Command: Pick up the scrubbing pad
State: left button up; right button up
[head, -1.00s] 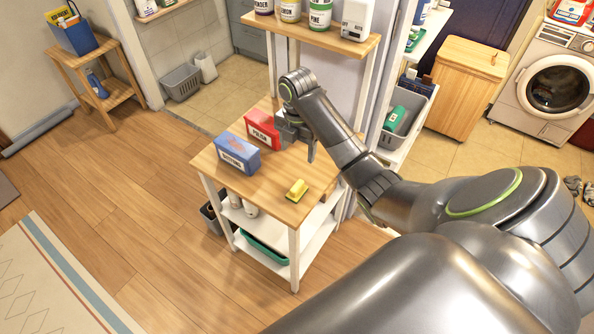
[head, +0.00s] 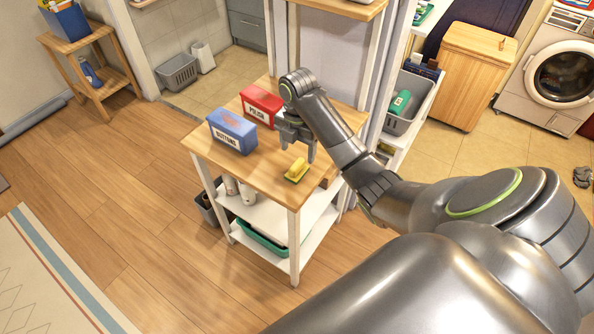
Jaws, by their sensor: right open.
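The scrubbing pad (head: 296,170) is a small yellow block with a dark underside. It lies on the wooden top of a white-legged shelf cart (head: 262,172), near its front right edge. My right gripper (head: 297,155) points down just above and behind the pad, with its jaws open and nothing seen between them. The gap between fingertips and pad is small, and I cannot tell whether they touch. My left gripper is out of view.
A blue box (head: 232,131) and a red box (head: 262,104) stand on the cart top, left of and behind the gripper. A wooden upper shelf (head: 345,8) is behind. A grey bin (head: 408,100) stands at the right. The cart top's front left is clear.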

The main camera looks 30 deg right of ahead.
aim_at(297, 163)
notch_tip(297, 163, down, 2)
jog(key=shift+f+b, duration=0.1)
jog(key=shift+b, duration=0.55)
jog(key=f, duration=0.5)
jog(key=shift+s+a, duration=0.15)
jog(key=shift+a, duration=0.05)
jog(key=shift+r, duration=0.1)
jog(key=c, duration=1.1)
jog(key=shift+o, duration=0.2)
